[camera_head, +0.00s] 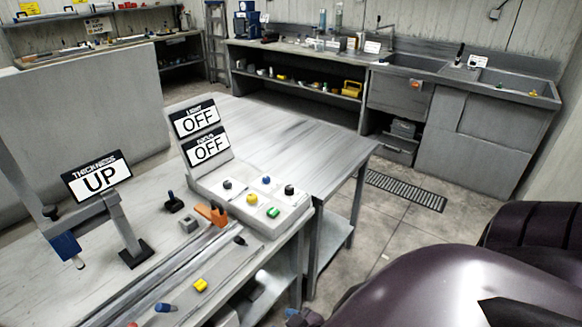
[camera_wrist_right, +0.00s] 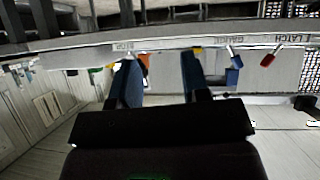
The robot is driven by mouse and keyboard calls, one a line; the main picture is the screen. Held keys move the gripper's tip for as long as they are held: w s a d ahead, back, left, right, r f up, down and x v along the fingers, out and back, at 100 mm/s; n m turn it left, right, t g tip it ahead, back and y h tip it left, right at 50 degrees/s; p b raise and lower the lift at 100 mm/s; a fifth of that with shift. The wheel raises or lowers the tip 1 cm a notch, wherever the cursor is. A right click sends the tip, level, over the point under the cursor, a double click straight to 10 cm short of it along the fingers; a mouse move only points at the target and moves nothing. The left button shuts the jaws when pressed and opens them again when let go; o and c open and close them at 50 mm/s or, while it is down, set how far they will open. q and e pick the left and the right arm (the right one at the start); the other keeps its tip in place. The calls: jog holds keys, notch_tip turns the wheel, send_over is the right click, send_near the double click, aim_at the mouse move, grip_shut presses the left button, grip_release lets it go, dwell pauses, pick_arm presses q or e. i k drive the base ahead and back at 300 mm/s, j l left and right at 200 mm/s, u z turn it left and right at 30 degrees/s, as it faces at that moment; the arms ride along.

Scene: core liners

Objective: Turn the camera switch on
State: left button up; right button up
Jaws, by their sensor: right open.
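A light-grey control box (camera_head: 235,214) stands on the bench, with several small black, blue, yellow and green knobs or switches on its sloped top. Above its back are two signs: a light sign (camera_head: 194,118) reading OFF and a lower sign (camera_head: 207,147) also reading OFF, its small heading blurred. I cannot read any label for a camera switch. My right gripper (camera_wrist_right: 158,62) shows in the right wrist view with its two blue fingers apart and nothing between them. A bench edge with small coloured parts lies beyond the fingers. My left gripper is not in view.
A sign reading THICKNESS UP (camera_head: 97,180) stands on the bench at left. An orange part (camera_head: 211,214) sits at a long rail.

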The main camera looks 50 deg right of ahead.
aim_at(289, 190)
jog(key=i+l, duration=0.1)
jog(key=l, duration=0.4)
jog(key=i+l, duration=0.1)
jog(key=l, duration=0.35)
jog(key=i+l, duration=0.1)
jog(key=l, duration=0.4)
